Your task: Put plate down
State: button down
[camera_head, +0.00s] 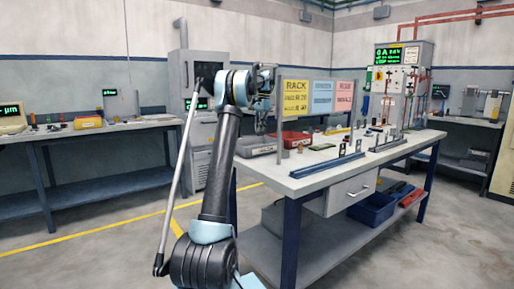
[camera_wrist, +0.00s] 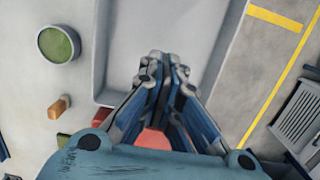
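My gripper (camera_head: 262,126) is over the left end of the workbench, above a grey tray (camera_head: 256,150). In the wrist view the two fingers of my gripper (camera_wrist: 166,68) come together at the tips and look shut. No plate shows clearly between them; a thin one seen edge-on could be hidden by the fingers. The grey tray (camera_wrist: 104,78) lies below the fingers, and its visible floor looks bare. A reddish patch (camera_wrist: 152,139) shows between the finger bases; I cannot tell what it is.
A round dish with a green inside (camera_wrist: 58,44) and a small orange block (camera_wrist: 59,107) sit left of the tray. Blue rails (camera_head: 328,166) lie along the bench's front. Open floor lies beyond the bench edge.

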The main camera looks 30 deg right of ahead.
jog(key=shift+a+f, duration=0.15)
jog(key=shift+f, duration=3.55)
jog(key=c, duration=1.8)
grip_release()
